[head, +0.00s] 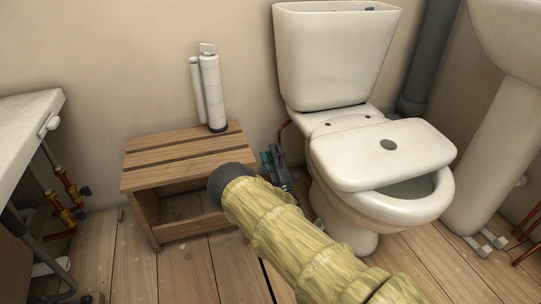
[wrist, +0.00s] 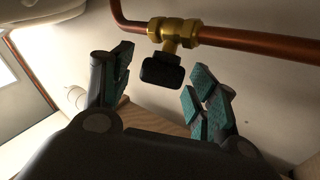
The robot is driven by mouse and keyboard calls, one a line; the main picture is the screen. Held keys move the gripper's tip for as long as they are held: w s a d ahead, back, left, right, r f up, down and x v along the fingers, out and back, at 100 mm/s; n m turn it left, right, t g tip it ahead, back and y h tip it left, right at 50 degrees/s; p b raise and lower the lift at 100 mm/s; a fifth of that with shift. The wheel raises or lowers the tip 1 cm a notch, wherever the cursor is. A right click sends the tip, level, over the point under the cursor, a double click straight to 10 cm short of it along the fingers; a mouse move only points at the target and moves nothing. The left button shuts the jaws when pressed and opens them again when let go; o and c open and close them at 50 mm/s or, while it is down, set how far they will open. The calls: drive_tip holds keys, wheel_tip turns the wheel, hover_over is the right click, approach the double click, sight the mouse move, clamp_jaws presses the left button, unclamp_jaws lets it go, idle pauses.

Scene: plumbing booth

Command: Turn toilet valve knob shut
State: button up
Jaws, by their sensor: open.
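The valve knob (wrist: 162,68) is a small black handle below a brass valve (wrist: 174,33) on a copper pipe (wrist: 255,43) along the wall in the wrist view. My gripper (wrist: 155,85) is open, with teal-padded fingers to the left and right of the knob. The knob appears between and beyond the fingertips, with no visible contact. In the head view my gripper (head: 272,160) shows beside the toilet (head: 335,55), low near the wall. There the knob is not visible; a short piece of copper pipe (head: 283,132) shows beside the toilet.
A wooden slatted stool (head: 185,150) stands left of my arm, with a white cylindrical item (head: 212,95) on it. The toilet lid (head: 385,153) lies askew over the bowl. A sink pedestal (head: 485,150) is at right, and a white counter (head: 25,130) at left. Some plank floor is clear in front.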

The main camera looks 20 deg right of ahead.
drive_tip(key=c, duration=1)
drive_tip(key=shift+m+t, duration=0.4)
drive_tip(key=shift+t, duration=0.1)
drive_tip(key=shift+m+t+h, duration=0.3)
drive_tip(key=shift+m+h, duration=0.1)
drive_tip(key=shift+h, duration=0.2)
drive_tip(key=o, duration=1)
drive_tip(key=shift+r, duration=0.1)
